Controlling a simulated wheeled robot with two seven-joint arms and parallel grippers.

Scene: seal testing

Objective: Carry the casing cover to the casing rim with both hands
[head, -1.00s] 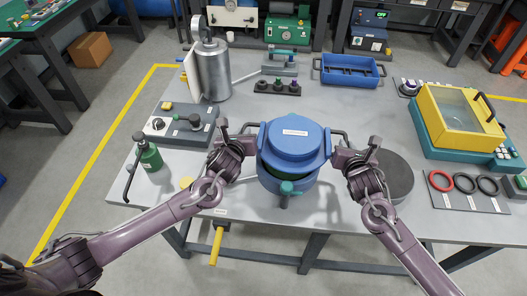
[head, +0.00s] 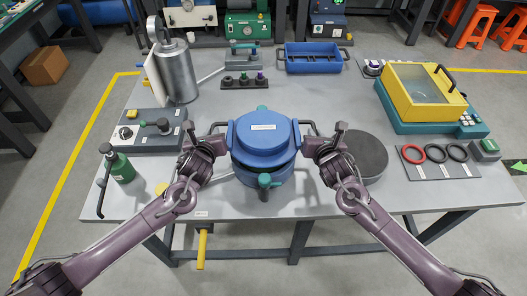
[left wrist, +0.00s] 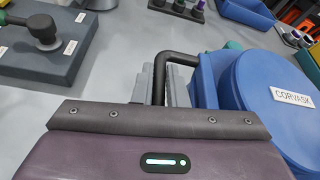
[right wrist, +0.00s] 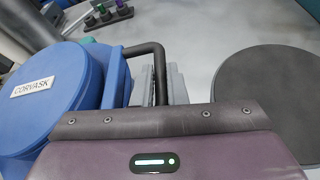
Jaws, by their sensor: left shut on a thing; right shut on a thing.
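The casing cover (head: 263,143), a round blue lid labelled CORVASK with a dark handle on each side, is over the blue casing (head: 282,177). It also shows in the left wrist view (left wrist: 265,100) and right wrist view (right wrist: 45,95). My left gripper (head: 212,138) is shut on the cover's left handle, and my right gripper (head: 317,138) is shut on its right handle. The cover looks about level. It hides the casing rim, so I cannot tell whether they touch. A green-handled valve (head: 264,181) shows on the casing's front.
A dark round plate (head: 365,158) lies right of the casing. A mat with red and black rings (head: 440,172) and a yellow box (head: 422,88) are further right. A green bottle (head: 119,165) and metal cylinder (head: 178,75) stand left.

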